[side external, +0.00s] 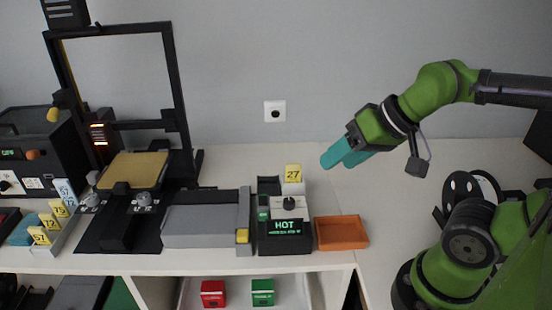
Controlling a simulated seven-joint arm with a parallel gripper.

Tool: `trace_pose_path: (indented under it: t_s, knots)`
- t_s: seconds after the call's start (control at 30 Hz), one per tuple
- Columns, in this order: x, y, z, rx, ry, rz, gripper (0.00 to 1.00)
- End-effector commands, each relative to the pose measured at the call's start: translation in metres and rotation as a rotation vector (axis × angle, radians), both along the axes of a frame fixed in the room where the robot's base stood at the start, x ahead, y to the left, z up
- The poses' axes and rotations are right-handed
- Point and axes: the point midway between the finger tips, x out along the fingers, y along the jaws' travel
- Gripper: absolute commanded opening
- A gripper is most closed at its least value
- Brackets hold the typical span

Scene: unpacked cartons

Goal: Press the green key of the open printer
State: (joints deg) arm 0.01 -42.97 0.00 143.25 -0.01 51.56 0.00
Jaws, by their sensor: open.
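The open printer (178,100) is a black upright frame on the left, with a tan plate (134,170) on its bed and a small orange-lit unit on its left side. A green block (262,291) with small unreadable lettering sits on the shelf below the tabletop, right of a similar red block (213,293). I cannot tell which of the green parts in view is the printer's key. My gripper (339,160), with teal fingers, is open and empty. It is raised above the right part of the table, well to the right of the printer and above the level of the blocks.
A black unit (285,248) reading HOT, with a knob and a yellow 27 tag, stands beside an orange tray (340,233). A grey flat device (205,226) lies left of it. A dark enclosed machine (38,150) stands far left.

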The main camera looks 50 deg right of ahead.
Motion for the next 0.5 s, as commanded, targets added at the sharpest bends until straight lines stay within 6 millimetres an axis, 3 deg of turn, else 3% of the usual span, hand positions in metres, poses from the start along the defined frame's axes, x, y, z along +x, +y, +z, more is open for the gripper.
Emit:
trace_pose_path:
  t_s: [0.07, 0.33, 0.5]
  knots:
    - [0.0, 0.0, 0.0, 0.0, 0.0, 0.0, 0.44]
    - [0.0, 0.0, 0.0, 0.0, 0.0, 0.0, 0.03]
    - [0.0, 0.0, 0.0, 0.0, 0.0, 0.0, 0.0]
